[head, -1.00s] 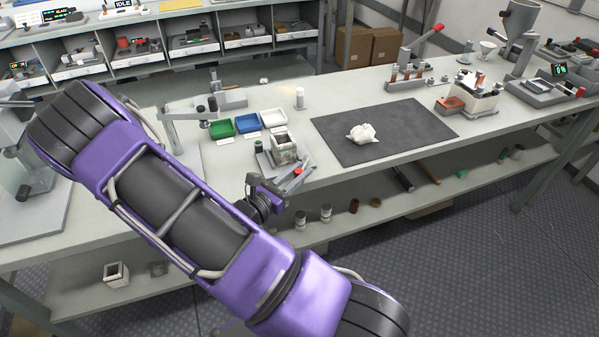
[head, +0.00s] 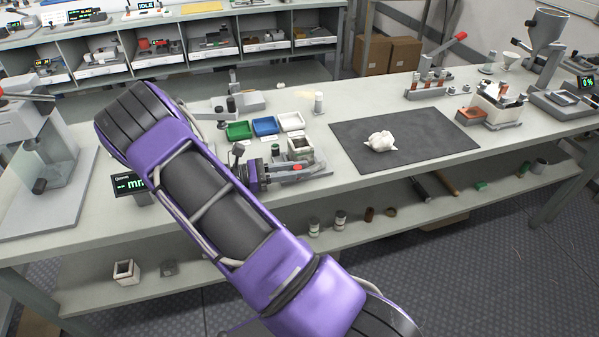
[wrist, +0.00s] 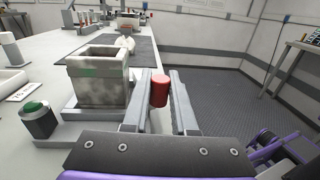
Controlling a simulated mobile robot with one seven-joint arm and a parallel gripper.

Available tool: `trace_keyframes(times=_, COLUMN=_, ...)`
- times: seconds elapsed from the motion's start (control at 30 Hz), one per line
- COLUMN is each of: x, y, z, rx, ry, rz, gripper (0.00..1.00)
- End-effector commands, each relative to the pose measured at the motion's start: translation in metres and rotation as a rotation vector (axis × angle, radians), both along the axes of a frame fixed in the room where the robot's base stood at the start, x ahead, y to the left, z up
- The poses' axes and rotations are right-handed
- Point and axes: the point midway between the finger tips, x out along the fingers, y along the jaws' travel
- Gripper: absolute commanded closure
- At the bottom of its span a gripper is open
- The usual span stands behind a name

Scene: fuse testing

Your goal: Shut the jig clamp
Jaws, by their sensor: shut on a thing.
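The jig is a grey base with a square, stained open-topped box (head: 300,147) on it, near the bench's front edge. The box also fills the left of the wrist view (wrist: 98,80). The clamp's red handle knob (wrist: 160,91) stands between my fingers, beside the box's right side in the wrist view. It shows as a small red spot in the head view (head: 297,167). My gripper (wrist: 164,103) is shut on this knob, its two grey fingers either side of it. The clamp's lever below the knob is mostly hidden by the fingers.
A green button (wrist: 36,113) stands left of the box in the wrist view. Green, blue and white trays (head: 265,125) lie behind the jig. A dark mat (head: 405,138) with a white lump (head: 381,141) is to the right. Floor lies open beyond the bench edge.

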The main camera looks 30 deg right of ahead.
Motion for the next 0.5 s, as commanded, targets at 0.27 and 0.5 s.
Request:
trace_keyframes(times=0.27, x=0.0006, y=-0.0001, z=0.0, rx=-0.002, ry=0.001, rz=-0.038, gripper=1.0)
trace_keyframes(times=0.5, x=0.0006, y=-0.0002, z=0.0003, rx=-0.003, ry=0.001, rz=-0.038, gripper=1.0)
